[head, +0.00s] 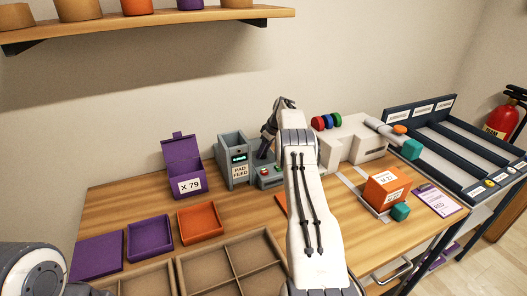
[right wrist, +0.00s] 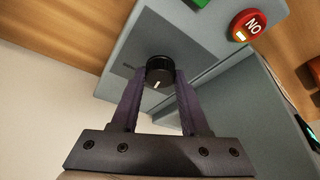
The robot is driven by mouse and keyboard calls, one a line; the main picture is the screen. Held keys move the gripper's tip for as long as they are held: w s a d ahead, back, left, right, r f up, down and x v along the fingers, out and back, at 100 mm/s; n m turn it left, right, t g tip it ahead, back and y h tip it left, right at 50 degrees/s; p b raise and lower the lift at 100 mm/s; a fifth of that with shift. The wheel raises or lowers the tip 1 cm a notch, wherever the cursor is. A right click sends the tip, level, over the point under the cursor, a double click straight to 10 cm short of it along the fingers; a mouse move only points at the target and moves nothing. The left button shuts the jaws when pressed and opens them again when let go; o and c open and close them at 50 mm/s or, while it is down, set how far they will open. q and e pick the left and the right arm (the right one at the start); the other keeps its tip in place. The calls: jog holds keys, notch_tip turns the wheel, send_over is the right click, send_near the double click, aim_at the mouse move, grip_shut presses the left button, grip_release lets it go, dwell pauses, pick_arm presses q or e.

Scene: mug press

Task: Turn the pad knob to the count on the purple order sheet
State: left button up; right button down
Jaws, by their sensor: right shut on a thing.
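The pad feed machine (head: 236,160) is grey, with a small lit display too small to read, and stands at the back of the table. Its black knob (right wrist: 160,66) has a white mark and sits between the fingers of my right gripper (right wrist: 160,78), which is shut on it. In the head view my right gripper (head: 266,146) reaches down at the machine's right part, and the knob is hidden there. A white sheet with purple edging (head: 438,199) lies at the table's right; its small print is unreadable. My left gripper is out of view.
A red button (right wrist: 248,26) and a green button (right wrist: 201,2) are near the knob. A purple bin marked X 79 (head: 184,168) stands left of the machine. Purple and orange trays (head: 200,223) lie in front. An orange box (head: 386,187) and white machine (head: 352,140) are right.

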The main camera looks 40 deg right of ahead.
jog(key=shift+c, duration=2)
grip_release()
jog(key=shift+s+d, duration=0.1)
jog(key=shift+r, duration=0.1)
jog(key=b+v, duration=0.1)
jog(key=v, duration=0.9)
jog(key=shift+b, duration=0.35)
jog(key=shift+s+r, duration=0.1)
